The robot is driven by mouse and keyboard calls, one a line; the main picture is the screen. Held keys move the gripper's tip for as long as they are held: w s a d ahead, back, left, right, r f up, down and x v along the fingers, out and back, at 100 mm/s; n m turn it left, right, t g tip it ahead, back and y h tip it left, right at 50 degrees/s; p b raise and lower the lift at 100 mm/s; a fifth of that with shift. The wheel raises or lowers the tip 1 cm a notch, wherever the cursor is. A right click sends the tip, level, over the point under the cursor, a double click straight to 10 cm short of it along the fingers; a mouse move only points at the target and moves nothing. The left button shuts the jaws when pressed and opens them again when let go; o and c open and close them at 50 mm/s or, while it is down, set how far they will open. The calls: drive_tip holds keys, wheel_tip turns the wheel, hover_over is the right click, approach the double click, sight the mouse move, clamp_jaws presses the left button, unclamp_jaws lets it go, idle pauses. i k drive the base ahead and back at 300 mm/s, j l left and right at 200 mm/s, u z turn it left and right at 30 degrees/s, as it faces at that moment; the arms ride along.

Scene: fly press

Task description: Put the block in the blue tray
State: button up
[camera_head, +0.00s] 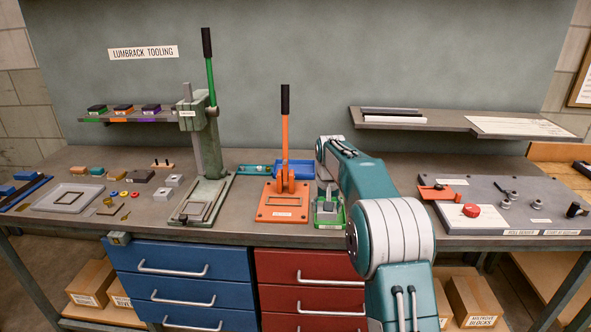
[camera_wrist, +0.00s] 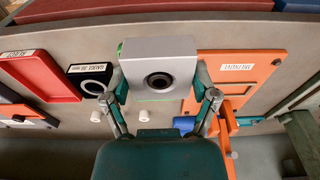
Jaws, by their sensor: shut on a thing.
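The block (camera_wrist: 160,68) is grey with a dark round hole in its top. My gripper (camera_wrist: 162,80) is shut on it, with a finger on each side. In the head view the block (camera_head: 328,206) and my gripper (camera_head: 327,190) are small, at a green-edged holder (camera_head: 329,223). Green slivers show around the block in the wrist view, and I cannot tell whether it rests in the holder or is just above it. The blue tray (camera_head: 295,167) lies behind the orange lever press, left of my gripper and farther back. The press lever partly hides it.
The orange lever press (camera_head: 284,202) stands close left of my gripper, its lever upright. A tall green press (camera_head: 207,150) stands farther left. In the wrist view a black gauge (camera_wrist: 91,78) and a red tray (camera_wrist: 38,70) lie left of the block. A shelf (camera_head: 440,119) hangs at right.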

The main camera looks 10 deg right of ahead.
sight(301, 172)
drive_tip(key=i, duration=1.3)
